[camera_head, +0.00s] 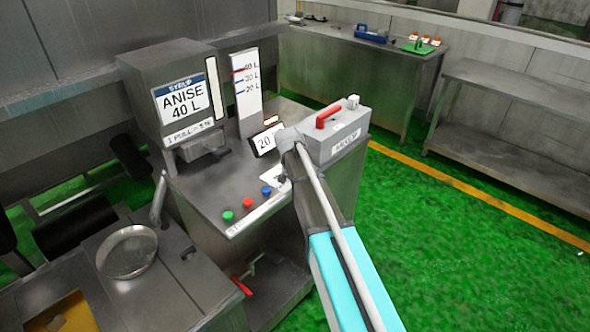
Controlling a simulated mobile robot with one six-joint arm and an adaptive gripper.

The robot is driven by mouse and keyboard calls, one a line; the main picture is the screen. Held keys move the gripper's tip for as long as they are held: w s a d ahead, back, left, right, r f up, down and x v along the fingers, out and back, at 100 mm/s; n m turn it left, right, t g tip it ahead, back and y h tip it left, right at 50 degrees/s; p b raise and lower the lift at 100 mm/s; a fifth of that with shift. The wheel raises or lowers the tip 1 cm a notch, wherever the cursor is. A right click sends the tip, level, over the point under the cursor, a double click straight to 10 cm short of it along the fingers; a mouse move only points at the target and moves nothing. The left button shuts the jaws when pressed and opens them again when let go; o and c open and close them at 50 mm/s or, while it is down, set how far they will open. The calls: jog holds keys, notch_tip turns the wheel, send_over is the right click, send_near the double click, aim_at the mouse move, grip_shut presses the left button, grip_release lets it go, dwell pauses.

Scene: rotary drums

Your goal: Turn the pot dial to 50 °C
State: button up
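A steel control panel (205,190) stands in the middle, with a small tilted display (265,141) reading 20. A green button, a red button and a blue button (266,191) sit in a row along its front edge. My arm reaches in from the bottom right, and its wrist end is over the right side of the panel beside the display.
An ANISE 40 L syrup dispenser (168,62) and a level scale (246,88) rise behind the panel. A grey MIXER box (335,140) with a red handle stands right of my wrist.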

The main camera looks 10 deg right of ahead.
jog(key=m+g+h, duration=0.1)
jog(key=m, duration=0.3)
jog(key=shift+m, duration=0.4)
jog(key=o, duration=0.8)
dwell(0.3)
